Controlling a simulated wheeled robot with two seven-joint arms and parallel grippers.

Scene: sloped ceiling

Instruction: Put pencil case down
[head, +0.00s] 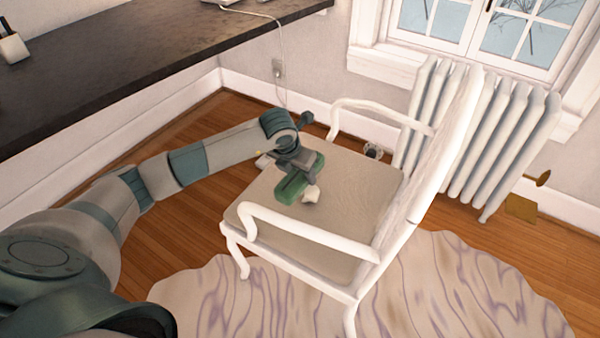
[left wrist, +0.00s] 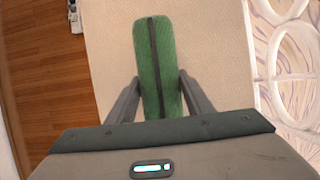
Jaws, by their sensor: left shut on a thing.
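A green pencil case (left wrist: 154,60) with a dark zip line along its middle is between the two fingers of my left gripper (left wrist: 160,98) in the left wrist view. The fingers are shut on its sides. In the head view the pencil case (head: 292,187) is over the beige seat of a white armchair (head: 345,205), under my left gripper (head: 300,170). I cannot tell whether it touches the seat. Part of the case is hidden by the gripper in both views. My right gripper is not in view.
A small pale object (head: 311,193) shows beside the pencil case. A white radiator (head: 475,140) stands behind the chair, below a window. A dark countertop (head: 130,55) runs along the left wall. A patterned rug (head: 450,290) lies in front. Much of the seat is bare.

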